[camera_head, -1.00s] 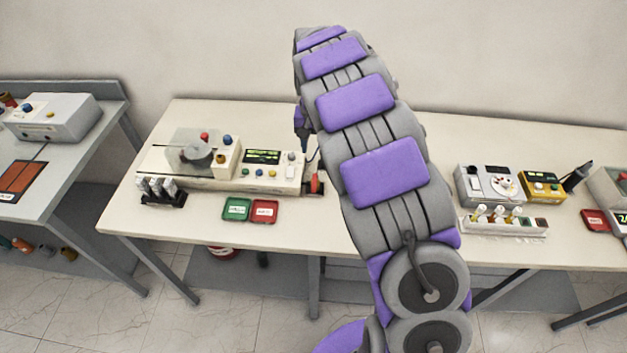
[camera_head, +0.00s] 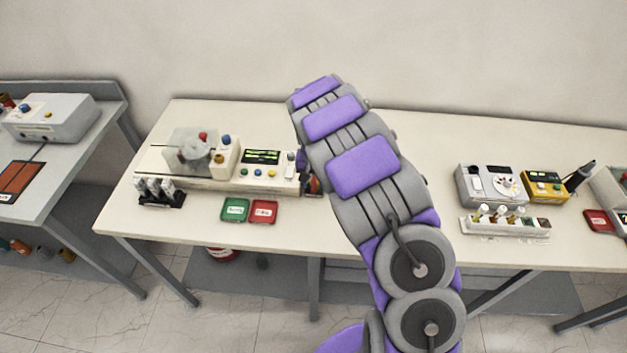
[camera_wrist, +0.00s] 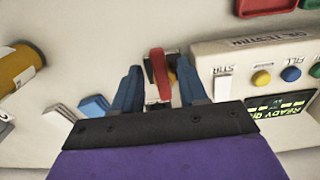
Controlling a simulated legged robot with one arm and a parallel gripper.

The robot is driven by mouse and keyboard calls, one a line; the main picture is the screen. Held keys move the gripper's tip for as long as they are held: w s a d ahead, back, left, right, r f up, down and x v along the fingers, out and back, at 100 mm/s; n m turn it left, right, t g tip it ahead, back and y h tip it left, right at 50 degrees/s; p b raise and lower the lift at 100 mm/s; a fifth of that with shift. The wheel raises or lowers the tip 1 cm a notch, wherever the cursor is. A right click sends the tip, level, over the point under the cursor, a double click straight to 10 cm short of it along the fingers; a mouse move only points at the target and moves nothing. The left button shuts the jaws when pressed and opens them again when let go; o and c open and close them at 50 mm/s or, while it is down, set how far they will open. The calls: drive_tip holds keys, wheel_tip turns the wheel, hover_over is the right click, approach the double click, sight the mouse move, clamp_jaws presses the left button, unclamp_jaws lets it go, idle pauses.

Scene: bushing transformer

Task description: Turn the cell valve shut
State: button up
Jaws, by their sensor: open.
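The valve's red lever handle (camera_wrist: 158,68) shows in the wrist view, on a dark mount at the end of the cream oil test unit (camera_wrist: 250,50). My gripper (camera_wrist: 159,78) is open, with one blue finger on each side of the red handle. I cannot tell whether either finger touches it. In the head view, the oil test unit (camera_head: 262,178) stands on the middle table, and my arm reaches down to its right end. A bit of the red valve (camera_head: 313,184) shows there; my arm hides most of the gripper.
The unit's panel has buttons and a lit green display (camera_wrist: 280,106). Green (camera_head: 235,209) and red (camera_head: 264,211) trays lie in front of it. A yellow cylinder (camera_wrist: 18,68) is left in the wrist view. A grey instrument (camera_head: 490,184) stands further right; table between is mostly clear.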

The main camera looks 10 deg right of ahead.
drive_tip(key=shift+c, duration=0.2)
drive_tip(key=shift+a, duration=0.1)
clamp_jaws()
drive_tip(key=shift+n, duration=0.3)
drive_tip(key=n, duration=0.2)
drive_tip(key=d+n+p, duration=0.1)
drive_tip(key=shift+s+d+n, duration=0.1)
drive_tip(key=shift+d+n, duration=0.05)
drive_tip(key=shift+n, duration=0.25)
drive_tip(key=n, duration=0.2)
drive_tip(key=d+n+p, duration=0.1)
drive_tip(key=n, duration=0.1)
drive_tip(key=shift+w+d+n, duration=0.2)
drive_tip(key=shift+n, duration=0.1)
drive_tip(key=n, duration=0.1)
drive_tip(key=d+n+p, duration=0.1)
drive_tip(key=n, duration=0.1)
drive_tip(key=w+n, duration=0.1)
drive_tip(key=n, duration=0.1)
drive_tip(key=shift+d, duration=0.15)
drive_tip(key=shift+w+d+n+p, duration=0.2)
drive_tip(key=shift+w+n, duration=0.1)
drive_tip(key=shift+n, duration=0.7)
drive_tip(key=shift+w+d+n+p, duration=0.15)
drive_tip(key=shift+w+n, duration=0.1)
drive_tip(key=shift+n, duration=0.75)
